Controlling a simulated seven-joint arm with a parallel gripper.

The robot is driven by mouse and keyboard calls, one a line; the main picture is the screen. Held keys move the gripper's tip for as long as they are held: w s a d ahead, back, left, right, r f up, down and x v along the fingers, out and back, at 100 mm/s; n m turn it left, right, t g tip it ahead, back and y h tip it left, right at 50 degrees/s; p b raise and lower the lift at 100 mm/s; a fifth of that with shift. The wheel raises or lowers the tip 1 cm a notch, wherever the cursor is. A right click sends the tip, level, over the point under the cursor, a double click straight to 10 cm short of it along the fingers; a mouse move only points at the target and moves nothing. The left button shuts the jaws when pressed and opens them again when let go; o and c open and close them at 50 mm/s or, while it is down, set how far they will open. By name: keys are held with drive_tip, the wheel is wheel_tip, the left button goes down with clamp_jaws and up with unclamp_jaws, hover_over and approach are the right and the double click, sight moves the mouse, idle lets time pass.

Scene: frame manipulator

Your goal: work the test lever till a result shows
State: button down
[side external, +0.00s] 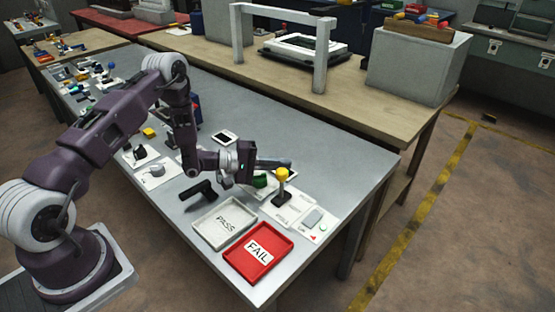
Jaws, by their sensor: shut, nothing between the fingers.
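The test lever, with a yellow knob (282,174) on a dark stem, stands roughly upright on a pale base at the right end of the grey table. My gripper (281,163) is shut and empty, just behind and left of the knob in the picture. I cannot tell whether it touches the lever. A pale panel (312,223) in front of the lever carries a grey display, a small green mark and a small red mark. They are too small to read as a result.
A white PASS tray (224,222) and a red FAIL tray (258,253) lie at the front edge. A black handle-shaped thing (199,190) and a green thing (262,181) lie near my gripper. Small parts crowd the table's far left; its back right is clear.

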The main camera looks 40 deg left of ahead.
drive_tip(key=shift+s+d, duration=0.1)
drive_tip(key=shift+s, duration=0.1)
idle(0.3)
drive_tip(key=shift+s+r+m+t, duration=0.15)
drive_tip(key=shift+s+m+t, duration=0.25)
drive_tip(key=shift+s+t, duration=0.2)
drive_tip(key=shift+h, duration=0.3)
drive_tip(key=shift+s, duration=2.1)
drive_tip(key=shift+s+f, duration=0.2)
drive_tip(key=shift+s, duration=0.3)
drive_tip(key=shift+s+f, duration=0.15)
drive_tip(key=shift+s, duration=0.3)
drive_tip(key=shift+d, duration=0.1)
